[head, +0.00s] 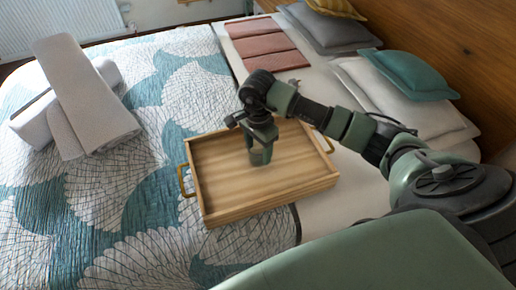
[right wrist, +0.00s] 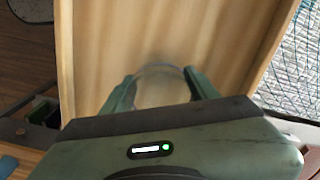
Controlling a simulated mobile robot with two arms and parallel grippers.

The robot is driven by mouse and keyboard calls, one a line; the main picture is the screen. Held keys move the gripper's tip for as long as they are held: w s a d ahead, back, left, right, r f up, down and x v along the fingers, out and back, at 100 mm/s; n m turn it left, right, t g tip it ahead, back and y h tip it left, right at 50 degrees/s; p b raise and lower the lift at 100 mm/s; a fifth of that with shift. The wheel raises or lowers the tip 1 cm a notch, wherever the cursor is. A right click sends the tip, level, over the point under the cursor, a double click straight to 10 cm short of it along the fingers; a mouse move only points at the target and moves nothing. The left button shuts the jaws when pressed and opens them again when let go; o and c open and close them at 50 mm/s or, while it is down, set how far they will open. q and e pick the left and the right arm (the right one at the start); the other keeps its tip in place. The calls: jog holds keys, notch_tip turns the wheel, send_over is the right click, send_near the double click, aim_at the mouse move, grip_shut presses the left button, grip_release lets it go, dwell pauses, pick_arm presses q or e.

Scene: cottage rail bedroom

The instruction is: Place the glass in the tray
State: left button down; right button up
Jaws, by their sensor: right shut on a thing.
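The wooden tray (head: 226,205) lies on the bed and has brass handles at its ends. My right gripper (head: 260,157) is over the inside of the tray, pointing down. In the right wrist view its two fingers (right wrist: 158,88) are shut on the clear glass (right wrist: 160,72), one finger on each side. The glass is see-through and only its round rim shows clearly. The tray floor lies behind it, and I cannot tell whether the glass touches it. In the head view the glass is hard to make out between the fingers. My left gripper is out of view.
Pink folded cloths (head: 265,45) lie behind the tray.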

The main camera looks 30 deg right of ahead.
jog(key=shift+f, duration=0.1)
jog(key=shift+f, duration=0.15)
jog(key=o, duration=1.5)
jog(key=shift+r, duration=0.4)
notch_tip(320, 180, up, 12)
jog(key=shift+f+b, duration=0.25)
jog(key=shift+b, duration=0.6)
